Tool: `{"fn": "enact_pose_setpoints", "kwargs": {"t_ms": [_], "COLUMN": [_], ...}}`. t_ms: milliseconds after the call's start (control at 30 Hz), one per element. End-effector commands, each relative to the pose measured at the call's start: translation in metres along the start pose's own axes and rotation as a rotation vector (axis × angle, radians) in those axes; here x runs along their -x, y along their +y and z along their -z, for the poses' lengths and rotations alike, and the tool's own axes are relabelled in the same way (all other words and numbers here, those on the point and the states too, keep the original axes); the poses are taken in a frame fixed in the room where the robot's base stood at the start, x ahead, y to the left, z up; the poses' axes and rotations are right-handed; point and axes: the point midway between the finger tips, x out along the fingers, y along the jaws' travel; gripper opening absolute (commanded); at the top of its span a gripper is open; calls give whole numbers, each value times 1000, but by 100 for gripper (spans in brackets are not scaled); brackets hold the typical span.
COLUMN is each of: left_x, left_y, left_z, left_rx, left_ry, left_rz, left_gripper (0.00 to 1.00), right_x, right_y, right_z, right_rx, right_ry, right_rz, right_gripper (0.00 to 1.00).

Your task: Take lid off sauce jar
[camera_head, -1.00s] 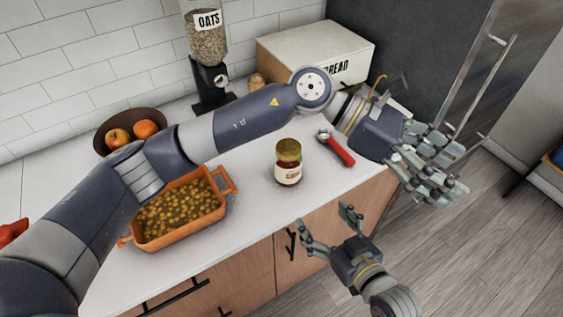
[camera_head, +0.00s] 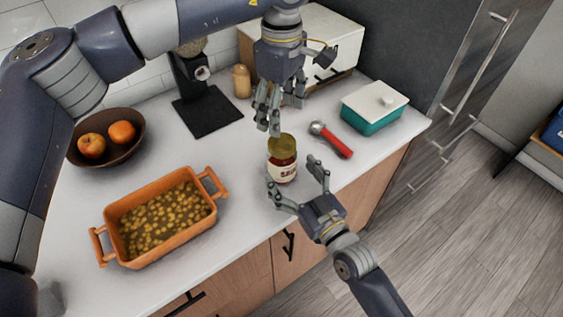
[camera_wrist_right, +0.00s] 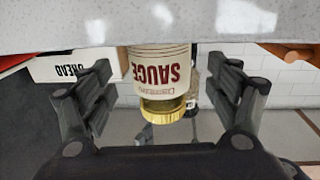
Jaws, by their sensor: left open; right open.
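The sauce jar (camera_head: 283,170) stands upright on the white counter near its front edge, with its gold lid (camera_head: 282,145) on. My left gripper (camera_head: 268,122) is open and points down just above and behind the lid; I cannot tell whether it touches it. My right gripper (camera_head: 297,182) is open at the front of the jar, its fingers spread to either side of the jar's lower front. In the right wrist view the jar (camera_wrist_right: 158,68) appears upside down between the two open fingers (camera_wrist_right: 160,100), label facing the camera, with the lid (camera_wrist_right: 162,111) below it.
A red-handled tool (camera_head: 331,139) lies right of the jar, and a teal butter dish (camera_head: 374,107) stands beyond it. An orange baking dish (camera_head: 107,220) is at the left, near a fruit bowl (camera_head: 76,155). A bread box (camera_head: 340,45) and a dispenser (camera_head: 205,112) stand at the back.

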Motion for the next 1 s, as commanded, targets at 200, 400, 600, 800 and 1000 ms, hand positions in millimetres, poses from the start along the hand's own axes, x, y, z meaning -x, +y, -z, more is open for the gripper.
{"fn": "enact_pose_setpoints", "kwargs": {"t_ms": [200, 400, 600, 800, 1000], "left_x": [0, 0, 0, 0, 0], "left_y": [0, 0, 0, 0, 0], "left_z": [-1, -1, -1, -1, -1], "left_rx": [0, -1, 0, 0, 0], "left_ry": [-2, -2, -2, -2, -2], "left_rz": [0, 0, 0, 0, 0], "left_gripper": [68, 68, 68, 68, 68], "right_x": [-32, -44, -45, -45, -45], "right_y": [0, 0, 0, 0, 0], "right_z": [0, 0, 0, 0, 0], "right_rx": [0, 0, 0, 0, 1], "right_ry": [0, -1, -2, -2, -2], "right_rz": [0, 0, 0, 0, 0], "right_gripper": [82, 82, 82, 52, 7]}}
